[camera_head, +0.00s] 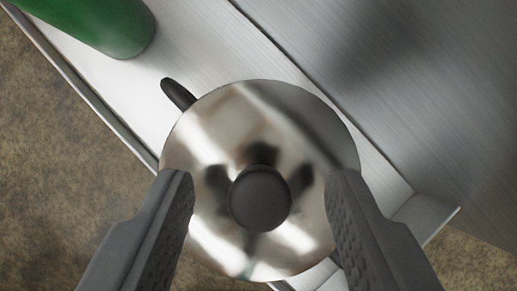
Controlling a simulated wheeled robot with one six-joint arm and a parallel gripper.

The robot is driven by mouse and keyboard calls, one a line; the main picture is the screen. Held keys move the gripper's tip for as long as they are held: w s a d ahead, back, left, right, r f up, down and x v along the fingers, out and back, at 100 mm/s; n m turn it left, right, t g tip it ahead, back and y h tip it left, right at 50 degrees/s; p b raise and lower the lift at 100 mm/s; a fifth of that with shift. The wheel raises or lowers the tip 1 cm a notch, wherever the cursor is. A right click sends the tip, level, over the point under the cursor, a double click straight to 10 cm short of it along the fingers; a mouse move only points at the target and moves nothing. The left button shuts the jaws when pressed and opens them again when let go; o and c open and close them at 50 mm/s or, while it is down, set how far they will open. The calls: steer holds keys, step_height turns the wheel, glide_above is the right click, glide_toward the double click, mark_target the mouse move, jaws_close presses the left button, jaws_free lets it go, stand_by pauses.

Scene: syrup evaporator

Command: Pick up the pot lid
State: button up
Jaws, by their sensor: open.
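The pot lid (235,130) is a shiny round metal lid with a black round knob (260,198) at its middle. It sits on a pot, of which only a black handle (178,94) shows at the upper left; the rest of the pot is hidden under the lid. My gripper (260,195) is open above the lid. Its two dark grey fingers stand to the left and right of the knob, with a clear gap on each side. In this top view I cannot tell how high the fingertips are above the lid.
A green cylinder (100,22) stands at the upper left on the same white shelf (195,40). A brushed metal surface (400,90) fills the upper right. The shelf's raised edge (85,98) runs along the left, with brown speckled floor (50,170) below.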

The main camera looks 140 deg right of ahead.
steer(key=shift+w+f, duration=0.1)
steer(key=shift+f, duration=0.05)
jaws_close()
